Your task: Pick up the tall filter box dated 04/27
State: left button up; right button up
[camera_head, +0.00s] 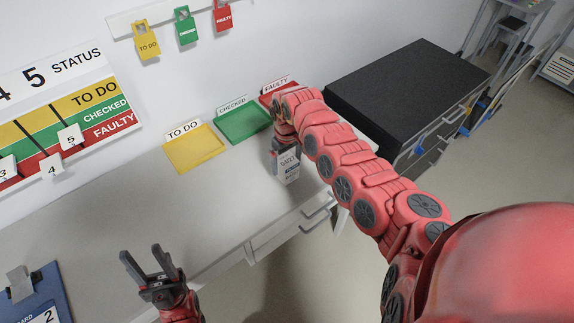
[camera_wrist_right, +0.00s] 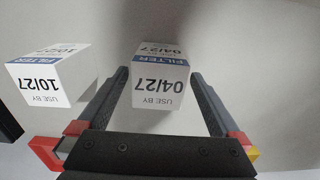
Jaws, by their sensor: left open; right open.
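The white filter box dated 04/27 (camera_wrist_right: 160,88), with a blue FILTER band, stands between the spread fingers of my right gripper (camera_wrist_right: 158,78) in the right wrist view. Gaps show on both sides between it and the fingers. A second white filter box dated 10/27 (camera_wrist_right: 52,78) stands to the left, outside the fingers. In the head view a white box (camera_head: 288,168) shows just below my right gripper (camera_head: 283,148); its small print is unclear and the arm hides part of the area. My left gripper (camera_head: 140,253) is open and empty at the lower left.
A yellow TO DO tray (camera_head: 193,150), a green CHECKED tray (camera_head: 243,124) and a partly hidden red FAULTY tray (camera_head: 266,98) line the back of the grey counter (camera_head: 120,215). A black-topped cabinet (camera_head: 400,80) stands right. The counter's middle is clear.

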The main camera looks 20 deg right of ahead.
jog(key=shift+w+f, duration=0.1)
jog(key=shift+f, duration=1.3)
jog(key=c, duration=1.3)
jog(key=shift+r, duration=0.15)
jog(key=shift+c, duration=0.2)
